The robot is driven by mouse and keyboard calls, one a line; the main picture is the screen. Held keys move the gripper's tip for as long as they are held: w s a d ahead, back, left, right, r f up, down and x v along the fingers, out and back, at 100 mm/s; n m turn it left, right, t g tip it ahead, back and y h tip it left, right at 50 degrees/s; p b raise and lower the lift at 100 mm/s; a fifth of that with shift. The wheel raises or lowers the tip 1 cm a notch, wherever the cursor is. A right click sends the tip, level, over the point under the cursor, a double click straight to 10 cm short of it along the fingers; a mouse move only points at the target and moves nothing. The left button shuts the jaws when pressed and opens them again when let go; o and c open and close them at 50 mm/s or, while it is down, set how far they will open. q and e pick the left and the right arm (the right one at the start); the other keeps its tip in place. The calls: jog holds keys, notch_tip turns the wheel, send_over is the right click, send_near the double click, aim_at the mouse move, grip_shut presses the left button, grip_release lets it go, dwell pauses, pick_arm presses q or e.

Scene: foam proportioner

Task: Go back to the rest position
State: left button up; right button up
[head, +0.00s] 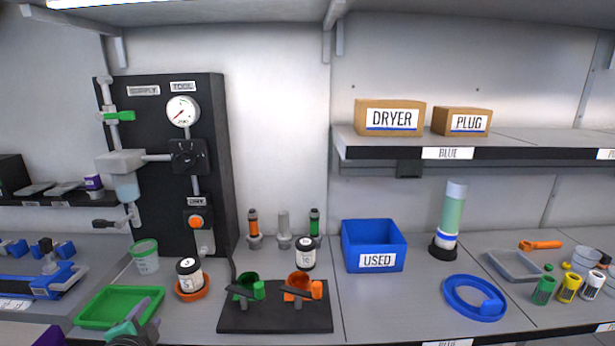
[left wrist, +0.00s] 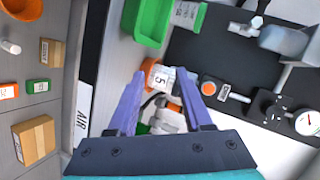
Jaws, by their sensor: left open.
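My left gripper (head: 138,318) shows at the bottom left of the head view, in front of the green tray (head: 84,311). In the left wrist view its two purple fingers (left wrist: 160,76) are spread apart. A white-labelled jar (left wrist: 160,78) shows between and beyond the fingertips; I cannot tell how far off it is. I see nothing gripped. My right gripper is in neither view.
A jar stands on an orange dish (head: 193,291) right of the green tray. A black mat (head: 275,320) holds green and orange cups. A blue USED bin (head: 374,245) and blue ring (head: 474,312) stand farther right. A black panel (head: 150,90) rises behind.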

pick_arm(q)
jog(key=s+d+f+n+g+h, duration=0.2)
jog(key=s+d+f+n+g, duration=0.3)
jog(key=s+f, duration=0.45)
jog(key=s+d+f+n+g+h, duration=0.2)
jog(key=s+d+f+n+g, duration=0.25)
jog(key=s+f, duration=0.5)
jog(key=s+f+g, duration=0.2)
jog(key=s+f, duration=0.1)
jog(key=f, duration=1.8)
jog(key=s+a+f, duration=0.2)
jog(key=s+f, duration=1.2)
jog(key=s, duration=0.2)
jog(key=shift+s+a+m+g, duration=0.25)
jog(key=shift+m+g, duration=0.1)
